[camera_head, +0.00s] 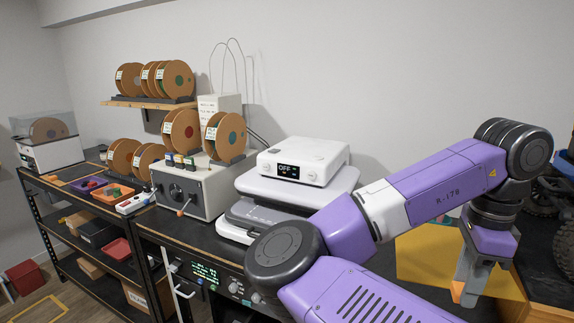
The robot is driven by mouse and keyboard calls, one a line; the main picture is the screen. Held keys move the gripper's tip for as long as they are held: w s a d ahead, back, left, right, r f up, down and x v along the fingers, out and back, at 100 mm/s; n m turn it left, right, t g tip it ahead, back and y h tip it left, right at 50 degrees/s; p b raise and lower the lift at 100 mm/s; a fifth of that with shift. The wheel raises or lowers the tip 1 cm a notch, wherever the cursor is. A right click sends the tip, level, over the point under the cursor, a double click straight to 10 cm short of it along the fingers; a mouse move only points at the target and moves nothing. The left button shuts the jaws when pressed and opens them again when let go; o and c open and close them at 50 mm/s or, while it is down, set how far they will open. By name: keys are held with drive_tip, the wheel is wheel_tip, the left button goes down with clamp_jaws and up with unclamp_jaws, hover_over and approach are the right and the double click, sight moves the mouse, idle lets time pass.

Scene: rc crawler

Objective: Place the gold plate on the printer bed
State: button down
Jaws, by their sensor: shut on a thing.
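The gold plate (422,254) is a flat, thin sheet at the lower right, in front of the dark workbench. My gripper (466,291), with an orange fingertip showing, points down at the plate and is shut on it. My arm and gripper cover part of the plate, and the grip point itself is hard to see. I cannot make out a printer bed for certain in this view.
A white machine (303,160) with an "OFF" display stands on the bench left of my arm. A grey box (188,190) with spools stands further left. Shelves (90,200) with bins run along the left. Dark wheels (540,197) sit at the right edge.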

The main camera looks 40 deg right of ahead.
drive_tip(key=w+a+f+n, duration=0.7)
drive_tip(key=a+f+n, duration=0.3)
drive_tip(key=f, duration=0.1)
drive_tip(key=w+a+f+n, duration=0.7)
drive_tip(key=a+f+n, duration=0.3)
drive_tip(key=f, duration=0.2)
drive_tip(key=w+a+f+n, duration=0.7)
drive_tip(key=a+f+n, duration=0.3)
drive_tip(key=f, duration=0.1)
drive_tip(key=shift+a+f, duration=0.3)
drive_tip(key=shift+a, duration=0.1)
